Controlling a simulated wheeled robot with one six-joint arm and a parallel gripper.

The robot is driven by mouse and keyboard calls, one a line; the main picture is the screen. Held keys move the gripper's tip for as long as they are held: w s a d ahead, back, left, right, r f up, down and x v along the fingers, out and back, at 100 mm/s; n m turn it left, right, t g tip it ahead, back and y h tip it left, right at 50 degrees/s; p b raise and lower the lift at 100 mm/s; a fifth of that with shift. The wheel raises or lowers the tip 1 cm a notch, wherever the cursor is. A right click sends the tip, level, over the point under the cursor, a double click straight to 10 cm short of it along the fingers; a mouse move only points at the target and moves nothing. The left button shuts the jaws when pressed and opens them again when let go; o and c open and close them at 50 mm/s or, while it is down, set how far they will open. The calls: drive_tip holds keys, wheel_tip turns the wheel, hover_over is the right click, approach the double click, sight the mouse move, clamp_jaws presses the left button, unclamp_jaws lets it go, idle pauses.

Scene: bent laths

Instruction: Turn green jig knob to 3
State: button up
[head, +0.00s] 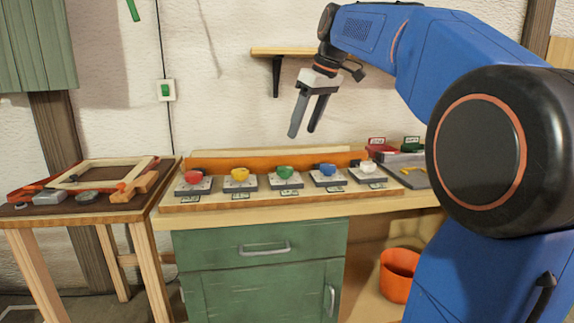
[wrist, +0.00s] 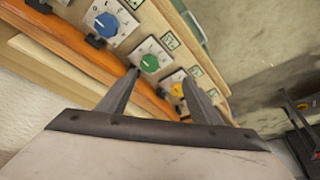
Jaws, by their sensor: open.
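The green knob (head: 286,172) sits on a pale dial plate, in the middle of a row of coloured knobs on the wooden bench. In the wrist view the green knob (wrist: 150,64) shows ahead of my fingers, just left of the middle; its exact setting is too small to read. My gripper (head: 305,132) is open and empty, above and behind the row in the head view, with its fingers pointing down. In the wrist view my gripper (wrist: 155,92) has its two fingers spread apart, and neither touches a knob.
Red (head: 194,177), yellow (head: 240,174), blue (head: 328,169) and white (head: 368,167) knobs flank the green one closely. An orange rail (head: 230,163) runs behind them. A wall shelf (head: 285,52) hangs behind my gripper. A side table (head: 30,218) with tools stands left.

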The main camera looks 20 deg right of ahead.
sight(285, 168)
wheel_tip(285, 168, up, 2)
drive_tip(key=w+d, duration=0.2)
drive_tip(key=w, duration=0.1)
drive_tip(key=shift+n, duration=0.4)
drive_tip(key=x, duration=1.7)
drive_tip(key=shift+s+a, duration=0.1)
drive_tip(key=shift+a, duration=0.05)
drive_tip(key=c, duration=1)
